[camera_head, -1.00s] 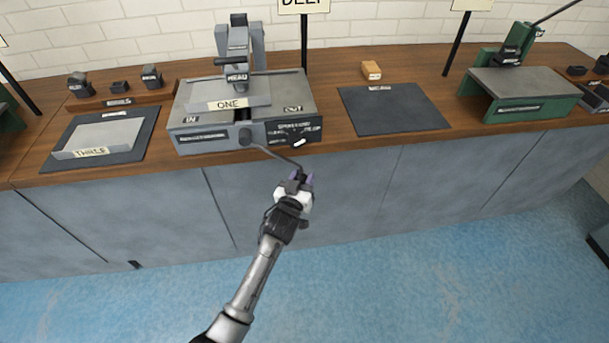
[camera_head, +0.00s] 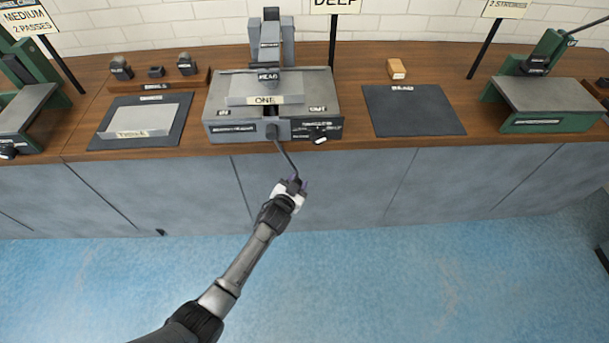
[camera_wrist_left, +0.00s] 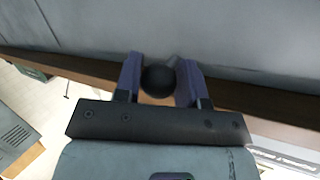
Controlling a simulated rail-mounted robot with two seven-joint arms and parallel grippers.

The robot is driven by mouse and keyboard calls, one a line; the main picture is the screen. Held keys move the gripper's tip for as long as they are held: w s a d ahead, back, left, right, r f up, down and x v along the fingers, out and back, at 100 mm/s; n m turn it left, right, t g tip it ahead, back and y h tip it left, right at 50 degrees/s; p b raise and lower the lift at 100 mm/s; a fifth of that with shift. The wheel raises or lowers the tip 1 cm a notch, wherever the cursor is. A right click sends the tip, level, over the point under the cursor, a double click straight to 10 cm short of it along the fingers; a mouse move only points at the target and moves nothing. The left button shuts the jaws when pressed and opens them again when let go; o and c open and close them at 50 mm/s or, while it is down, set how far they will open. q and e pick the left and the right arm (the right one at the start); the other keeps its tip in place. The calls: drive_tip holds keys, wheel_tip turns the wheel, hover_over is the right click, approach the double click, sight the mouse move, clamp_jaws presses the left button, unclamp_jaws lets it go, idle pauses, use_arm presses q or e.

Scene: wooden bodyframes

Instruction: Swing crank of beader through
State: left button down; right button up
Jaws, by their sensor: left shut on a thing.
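The beader (camera_head: 225,127) is a grey machine on the bench, with a plate labelled ONE (camera_head: 262,100) under its upright head (camera_head: 270,50). Its crank (camera_head: 286,158) is a thin dark rod running down and slightly right from a hub on the front face. My left gripper (camera_head: 293,186) is shut on the crank's end, in front of the cabinet doors. In the left wrist view, a round black knob (camera_wrist_left: 158,80) sits between its two purple fingers. My right gripper is in neither view.
A dark mat (camera_head: 412,112) and a wooden block (camera_head: 396,69) lie right of the beader. A green press (camera_head: 540,105) stands farther right. At left, a plate labelled THREE (camera_head: 140,118) lies on another dark mat. The blue floor in front is clear.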

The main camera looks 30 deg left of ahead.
use_arm(q)
drive_tip(key=s+a+r+m+g+y+p, duration=0.2)
drive_tip(key=s+a+r+m+y+p, duration=0.1)
drive_tip(key=a+p, duration=0.5)
drive_tip(key=s+a+r+m+g+y+p, duration=0.2)
drive_tip(key=s+a+m+p, duration=0.3)
drive_tip(key=a, duration=0.5)
drive_tip(key=s+g+p, duration=0.1)
drive_tip(key=s+p, duration=0.1)
drive_tip(key=p, duration=0.1)
drive_tip(key=shift+s+a+r+m+y+p, duration=0.2)
drive_tip(key=shift+r+m+y+p, duration=0.1)
drive_tip(key=shift+r+y+p, duration=0.1)
drive_tip(key=shift+r, duration=0.1)
idle(0.6)
drive_tip(key=c, duration=1.1)
unclamp_jaws()
drive_tip(key=o, duration=0.3)
drive_tip(key=shift+a, duration=0.1)
